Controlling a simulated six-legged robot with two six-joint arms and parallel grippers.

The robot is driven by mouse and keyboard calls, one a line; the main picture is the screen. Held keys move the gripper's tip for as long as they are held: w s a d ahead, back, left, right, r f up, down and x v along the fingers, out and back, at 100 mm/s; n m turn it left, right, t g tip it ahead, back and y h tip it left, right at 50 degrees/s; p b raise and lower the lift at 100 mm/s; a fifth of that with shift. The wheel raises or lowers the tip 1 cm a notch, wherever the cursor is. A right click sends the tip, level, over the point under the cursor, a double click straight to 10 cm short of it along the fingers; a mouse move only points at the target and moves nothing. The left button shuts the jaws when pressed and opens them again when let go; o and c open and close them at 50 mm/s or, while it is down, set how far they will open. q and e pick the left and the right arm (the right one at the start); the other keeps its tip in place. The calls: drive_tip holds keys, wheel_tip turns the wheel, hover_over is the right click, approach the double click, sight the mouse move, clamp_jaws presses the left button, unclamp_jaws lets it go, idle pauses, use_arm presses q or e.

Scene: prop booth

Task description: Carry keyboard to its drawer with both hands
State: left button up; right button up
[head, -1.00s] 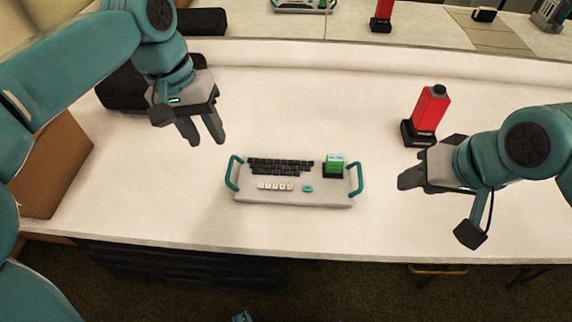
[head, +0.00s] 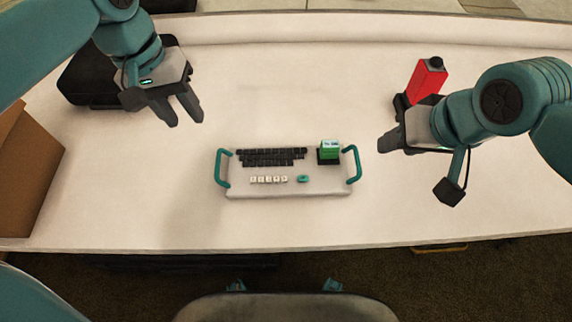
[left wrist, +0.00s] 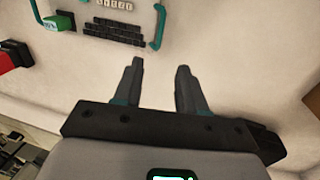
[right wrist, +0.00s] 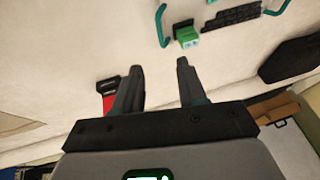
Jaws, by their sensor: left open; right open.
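The keyboard (head: 240,184) is a pale tray-like board with black keys, a row of white keys and a teal handle at each end. It lies flat on the white table, with a green block (head: 329,150) at its right end. My left gripper (head: 187,116) is open and empty, above the table up and left of the left handle (head: 219,168). My right gripper (head: 384,143) is open and empty, to the right of the right handle (head: 354,163). Neither touches the keyboard. It also shows in the left wrist view (left wrist: 130,15) and the right wrist view (right wrist: 222,22). I cannot identify a drawer.
A red bottle-like object (head: 428,78) stands behind my right gripper. A black case (head: 88,80) lies at the back left, and a brown box (head: 28,165) at the left edge. The table (head: 300,225) is clear around the keyboard.

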sight(217, 161)
use_arm(q)
drive_tip(key=d+f, duration=0.1)
drive_tip(key=f, duration=0.4)
drive_tip(key=d+f, duration=0.1)
drive_tip(key=f, duration=0.4)
drive_tip(key=d+f, duration=0.1)
drive_tip(key=f, duration=0.4)
drive_tip(key=shift+f, duration=0.1)
use_arm(e)
drive_tip(key=x, duration=1.5)
drive_tip(key=shift+a+f, duration=0.1)
drive_tip(key=shift+f, duration=0.15)
drive_tip(key=shift+w, duration=0.1)
use_arm(q)
clamp_jaws()
use_arm(e)
clamp_jaws()
use_arm(q)
drive_tip(key=shift+w+a, duration=0.1)
use_arm(e)
drive_tip(key=shift+r, duration=0.1)
